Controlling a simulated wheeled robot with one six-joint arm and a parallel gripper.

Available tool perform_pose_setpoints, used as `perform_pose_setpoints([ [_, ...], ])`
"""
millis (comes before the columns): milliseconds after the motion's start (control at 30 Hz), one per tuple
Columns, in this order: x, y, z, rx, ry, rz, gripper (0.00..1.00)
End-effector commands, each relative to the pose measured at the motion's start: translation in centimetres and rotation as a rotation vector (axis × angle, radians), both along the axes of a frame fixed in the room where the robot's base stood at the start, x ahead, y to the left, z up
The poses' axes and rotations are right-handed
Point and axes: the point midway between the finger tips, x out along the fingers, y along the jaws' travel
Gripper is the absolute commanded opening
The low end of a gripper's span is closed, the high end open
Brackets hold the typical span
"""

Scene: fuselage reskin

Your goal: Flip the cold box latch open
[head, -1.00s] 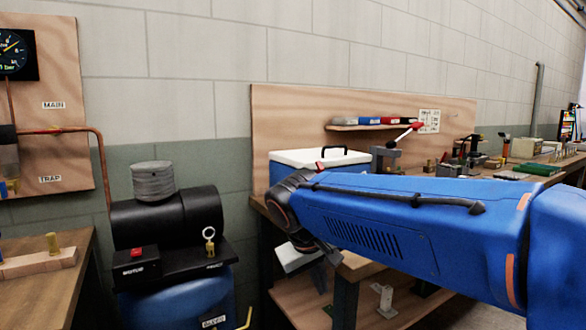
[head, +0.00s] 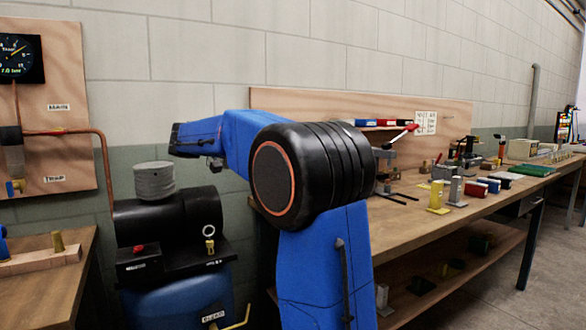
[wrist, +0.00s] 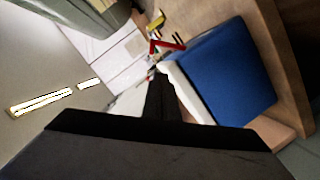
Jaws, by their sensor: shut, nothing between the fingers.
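The cold box (wrist: 232,75) shows in the wrist view as a blue body with a white lid edge, on the right of the picture and tilted by the camera angle. I cannot make out its latch. In the head view my arm hides the box. My gripper (wrist: 160,82) is the dark shape rising from the bottom of the wrist view. Its fingers are shut and empty, and their tip appears beside the white lid edge; I cannot tell whether they touch it. My gripper is not clear in the head view.
A wooden workbench (head: 420,205) carries a red-handled clamp (head: 400,136), a yellow bracket (head: 437,197) and several small blocks. A black compressor (head: 165,225) with a grey ribbed cylinder (head: 154,180) stands left of the bench. A shelf of coloured items is on the backboard.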

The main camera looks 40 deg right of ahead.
Motion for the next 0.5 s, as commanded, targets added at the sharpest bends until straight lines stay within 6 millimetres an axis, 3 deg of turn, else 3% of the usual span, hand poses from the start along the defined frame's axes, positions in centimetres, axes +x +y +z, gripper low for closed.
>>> perform_pose_setpoints([
  [267,0.7,-1.0,1.0,-0.064,-0.022,-0.038,0.00],
  [500,-0.7,-4.1,0.4,-0.062,-0.020,-0.040,0.00],
])
